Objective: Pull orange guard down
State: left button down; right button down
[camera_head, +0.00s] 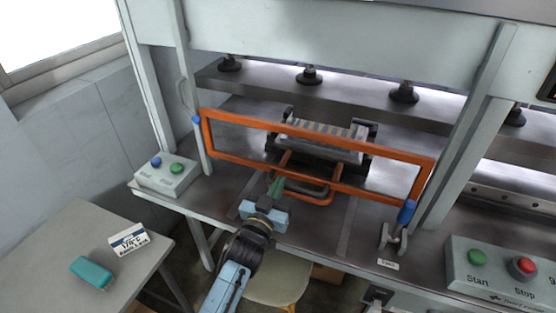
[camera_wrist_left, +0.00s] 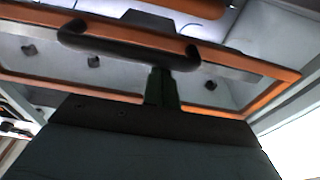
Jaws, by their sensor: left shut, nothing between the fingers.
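The orange guard (camera_head: 240,119) is a wide rectangular frame with a clear middle, tilted across the front of the press. An orange handle (camera_head: 310,199) juts from its lower bar. My left gripper (camera_head: 277,184) has green fingers, shut and empty, close to the left part of the handle. In the left wrist view, the finger tips (camera_wrist_left: 161,72) reach up to the handle bar (camera_wrist_left: 125,46), which looks dark there; I cannot tell whether they touch. The guard frame (camera_wrist_left: 284,82) fills the upper part of that view. My right gripper is not in view.
A block with a striped top (camera_head: 322,132) sits behind the guard. Button boxes stand at the left (camera_head: 165,175) and right (camera_head: 500,275). A blue-handled clamp (camera_head: 404,216) stands near the guard's right corner. A side table (camera_head: 75,235) holds a teal box (camera_head: 92,272) and a sign (camera_head: 128,237).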

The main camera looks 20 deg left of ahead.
pick_arm(q)
jog(key=shift+f, duration=0.35)
